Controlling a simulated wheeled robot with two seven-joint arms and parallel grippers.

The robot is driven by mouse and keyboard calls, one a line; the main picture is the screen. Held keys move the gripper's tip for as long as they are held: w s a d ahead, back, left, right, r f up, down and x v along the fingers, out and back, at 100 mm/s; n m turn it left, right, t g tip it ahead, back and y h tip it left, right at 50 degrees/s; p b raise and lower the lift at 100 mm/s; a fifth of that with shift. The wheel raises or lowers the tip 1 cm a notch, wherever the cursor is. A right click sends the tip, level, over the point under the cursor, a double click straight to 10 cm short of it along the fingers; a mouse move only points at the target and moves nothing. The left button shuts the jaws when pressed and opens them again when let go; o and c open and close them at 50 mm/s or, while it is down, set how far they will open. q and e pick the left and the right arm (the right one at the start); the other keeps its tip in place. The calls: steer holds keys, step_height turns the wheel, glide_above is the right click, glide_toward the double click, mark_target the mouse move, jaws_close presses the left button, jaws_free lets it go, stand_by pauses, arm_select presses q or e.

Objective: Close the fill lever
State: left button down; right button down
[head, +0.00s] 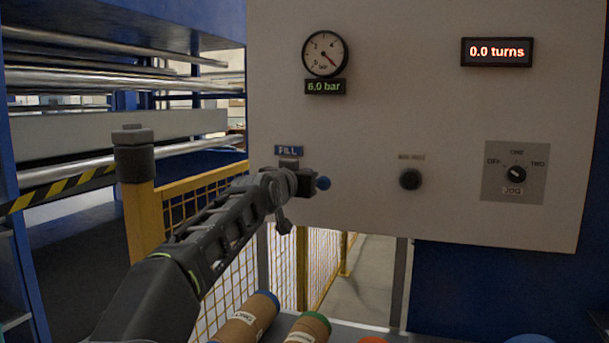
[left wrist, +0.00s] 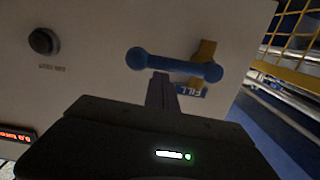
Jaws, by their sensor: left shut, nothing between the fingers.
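The fill lever is a blue bar with a rounded knob at each end (left wrist: 175,65) in the left wrist view. It crosses in front of a brass-coloured fitting (left wrist: 205,48) beside the FILL label (left wrist: 191,90). In the head view only a blue knob of the lever (head: 323,183) shows, below the FILL label (head: 288,151); my left gripper hides the rest. My left gripper (head: 305,182) is shut and empty at the lever. In the left wrist view its fingertips (left wrist: 161,76) are at the bar's middle; I cannot tell if they touch it. My right gripper is not in view.
The pale panel carries a gauge (head: 325,54), a 6.0 bar display (head: 326,87), a black push button (head: 410,179), a jog switch (head: 515,174) and a 0.0 turns display (head: 496,52). A yellow fence (head: 181,205) stands left. Cardboard rolls (head: 245,318) lie below.

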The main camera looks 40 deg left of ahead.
arm_select(q)
steer(key=s+d+r, duration=0.1)
steer(key=s+r, duration=0.1)
steer(key=s, duration=0.3)
steer(key=s+d+r, duration=0.2)
steer(key=s, duration=0.3)
steer(key=shift+d+r, duration=0.15)
steer(key=shift+d, duration=0.15)
steer(key=shift+s, duration=0.1)
